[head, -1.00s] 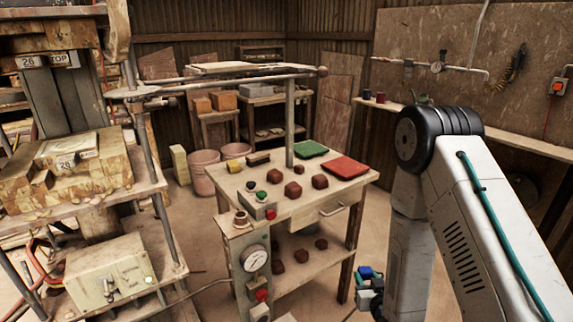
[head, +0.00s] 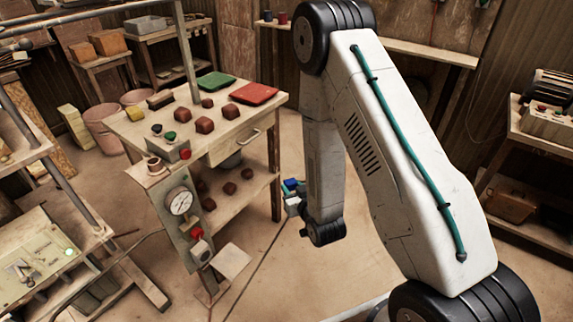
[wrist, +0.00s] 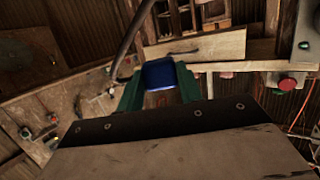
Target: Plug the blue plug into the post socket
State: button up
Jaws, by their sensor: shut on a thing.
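The blue plug (wrist: 158,73) is between the green fingers of my gripper (wrist: 158,85) in the wrist view, and the jaws are shut on it. In the head view the blue plug (head: 290,184) shows small at my gripper (head: 291,194), low beside my forearm. It is in the air to the right of the press table. A small grey fitting (head: 200,252) sits below the button. I cannot tell whether it is the socket. Plug and post are well apart.
The wooden table (head: 225,148) carries several brown blocks, a green tile (head: 216,82) and a red tile (head: 254,94). A machine with a control box (head: 30,260) stands at left. A shelf unit (head: 540,140) stands at right. The floor right of the table is clear.

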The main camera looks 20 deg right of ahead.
jog(key=s+a+f+n+y, duration=0.1)
jog(key=a+f+n+y, duration=0.25)
jog(key=a+f, duration=1)
jog(key=n+g+y, duration=0.3)
jog(key=y, duration=0.1)
send_near(205, 257)
jog(key=shift+s+d+f, duration=0.2)
jog(key=shift+f, duration=0.35)
jog(key=shift+s+d+f, duration=0.2)
jog(key=shift+s+f, duration=0.05)
jog(key=shift+f, duration=0.3)
jog(key=shift+w+a, duration=0.55)
jog(key=shift+w, duration=0.25)
jog(key=shift+w+a, duration=0.55)
jog(key=shift+w, duration=0.25)
jog(key=shift+w+a, duration=0.55)
jog(key=shift+w, duration=0.25)
jog(key=shift+w+a, duration=0.25)
jog(key=shift+w, duration=0.15)
jog(key=o, duration=1.1)
jog(key=shift+o, duration=0.2)
